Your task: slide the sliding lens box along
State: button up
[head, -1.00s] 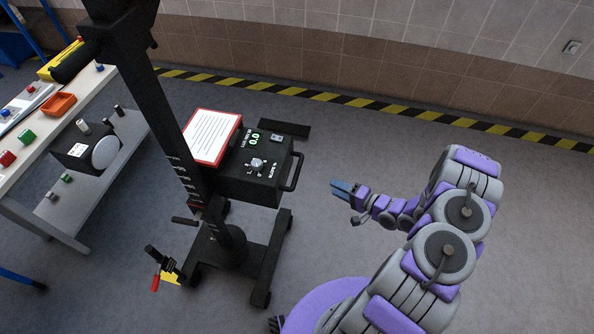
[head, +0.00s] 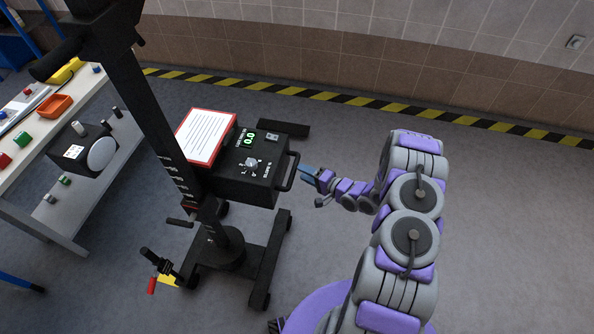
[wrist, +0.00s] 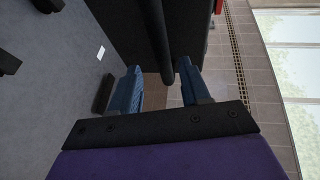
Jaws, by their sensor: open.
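The lens box (head: 240,187) is a black box on a black upright column, with a green lit display and a knob on top. A dark bar handle (head: 290,172) stands out from its right side. My gripper (head: 304,172) is at the handle, its blue fingers pointing left toward it. In the wrist view my gripper (wrist: 160,70) is open, and the handle (wrist: 156,35) appears between the blue fingertips. No grip shows. I cannot tell whether a finger touches the bar.
The column (head: 150,110) rises from a wheeled black base (head: 262,260). A red-edged paper sheet (head: 206,136) lies beside the display. A workbench (head: 40,128) with small parts stands at the left. The floor on the right is clear up to the striped wall edge.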

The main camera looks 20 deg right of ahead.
aim_at(294, 170)
jog(key=w+a, duration=0.2)
jog(key=a, duration=0.1)
jog(key=w+a, duration=0.1)
jog(key=shift+w+a+f+b, duration=0.1)
jog(key=shift+a+f+b, duration=0.1)
jog(key=shift+f+b, duration=0.15)
jog(key=shift+d, duration=0.7)
jog(key=shift+c, duration=0.4)
jog(key=shift+a, duration=0.5)
jog(key=c, duration=0.5)
jog(key=shift+c, duration=1.3)
jog(key=shift+d, duration=0.1)
grip_shut()
